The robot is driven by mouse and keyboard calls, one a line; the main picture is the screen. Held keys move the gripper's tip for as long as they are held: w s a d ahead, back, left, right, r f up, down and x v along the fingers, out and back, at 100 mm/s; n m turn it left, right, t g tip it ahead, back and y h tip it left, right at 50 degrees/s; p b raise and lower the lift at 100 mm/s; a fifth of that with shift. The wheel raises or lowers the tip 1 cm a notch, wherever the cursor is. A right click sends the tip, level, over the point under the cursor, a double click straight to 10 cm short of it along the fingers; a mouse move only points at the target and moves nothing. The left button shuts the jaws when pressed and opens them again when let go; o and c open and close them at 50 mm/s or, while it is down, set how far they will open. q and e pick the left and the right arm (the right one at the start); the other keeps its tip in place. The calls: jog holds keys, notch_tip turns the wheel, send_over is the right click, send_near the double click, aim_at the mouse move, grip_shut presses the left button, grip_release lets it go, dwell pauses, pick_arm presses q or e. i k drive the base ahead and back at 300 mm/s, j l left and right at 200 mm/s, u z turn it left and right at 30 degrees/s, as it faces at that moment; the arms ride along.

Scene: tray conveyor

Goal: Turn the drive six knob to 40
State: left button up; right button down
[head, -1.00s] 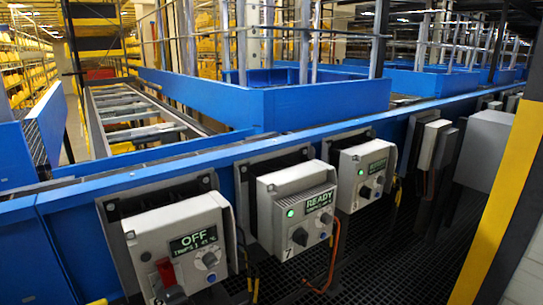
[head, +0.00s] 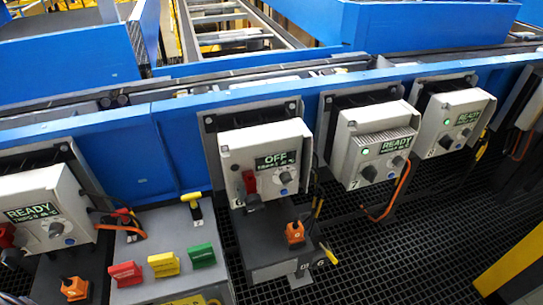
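The drive six box (head: 235,150) is a pale grey unit on the blue conveyor side, in the middle of the head view, with a 6 at its lower left. Its dark display (head: 279,160) reads OFF, with a smaller line starting TRIPS below. A round grey knob (head: 286,177) sits under the display, with a blue button (head: 284,191) below it. The knob's setting is too small to read. A red handle (head: 249,182) is left of the knob. Neither of my grippers is in view.
A READY drive marked 7 (head: 357,155) and another READY drive (head: 449,112) stand to the right, a further READY drive (head: 35,200) to the left. Below drive six is a dark box (head: 275,248) with an orange switch (head: 294,232). Red, yellow and green blocks (head: 163,264) stand lower left.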

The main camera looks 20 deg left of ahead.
aim_at(285, 178)
jog(key=k+l+u, duration=0.1)
jog(key=u, duration=0.3)
jog(key=l+u, duration=0.1)
jog(key=u, duration=0.3)
jog(key=k+u, duration=0.15)
jog(key=u, duration=0.3)
jog(key=k+u, duration=0.15)
jog(key=u, duration=0.25)
